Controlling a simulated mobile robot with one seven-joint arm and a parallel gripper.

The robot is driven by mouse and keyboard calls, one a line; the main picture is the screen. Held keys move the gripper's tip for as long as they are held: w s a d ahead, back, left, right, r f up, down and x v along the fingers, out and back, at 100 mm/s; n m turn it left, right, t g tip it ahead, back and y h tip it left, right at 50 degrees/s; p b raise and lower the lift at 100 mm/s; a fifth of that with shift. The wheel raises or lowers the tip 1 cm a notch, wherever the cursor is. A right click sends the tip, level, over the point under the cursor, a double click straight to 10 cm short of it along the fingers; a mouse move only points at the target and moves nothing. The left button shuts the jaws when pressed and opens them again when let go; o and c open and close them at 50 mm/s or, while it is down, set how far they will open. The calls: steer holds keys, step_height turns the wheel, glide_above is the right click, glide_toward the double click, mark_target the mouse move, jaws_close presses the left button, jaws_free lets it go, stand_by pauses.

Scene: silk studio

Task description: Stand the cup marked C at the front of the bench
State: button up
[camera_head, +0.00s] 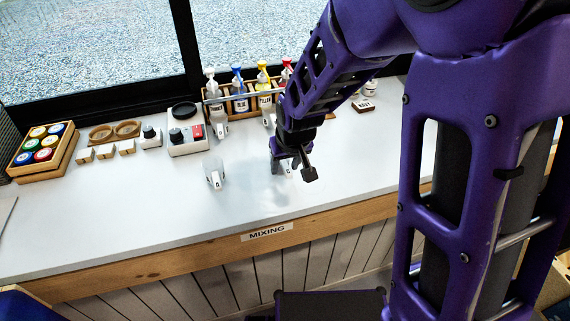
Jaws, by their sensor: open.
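A clear cup (213,180) with a small white tag stands upright on the bench, left of my gripper. Its letter is too small to read. My gripper (291,167) is open, pointing down over the front half of the bench. Something pale with a tag (286,171) shows between or behind its fingers, perhaps another clear cup; I cannot tell if the fingers touch it. Two more pale tagged things, likely cups, stand before the bottle rack, one at the left (221,128) and one at the middle (268,121). I cannot tell which is C.
The bench (110,225) is bare along its front edge, above the MIXING sign (267,232). Behind stand a bottle rack (213,107) with several pump bottles, a dial device (187,140), a small knobbed box (151,138) and a crate of colored jars (43,150).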

steer(key=p+v, duration=0.7)
steer(key=v, duration=0.4)
steer(key=shift+s+r, duration=0.2)
steer(key=shift+r, duration=0.1)
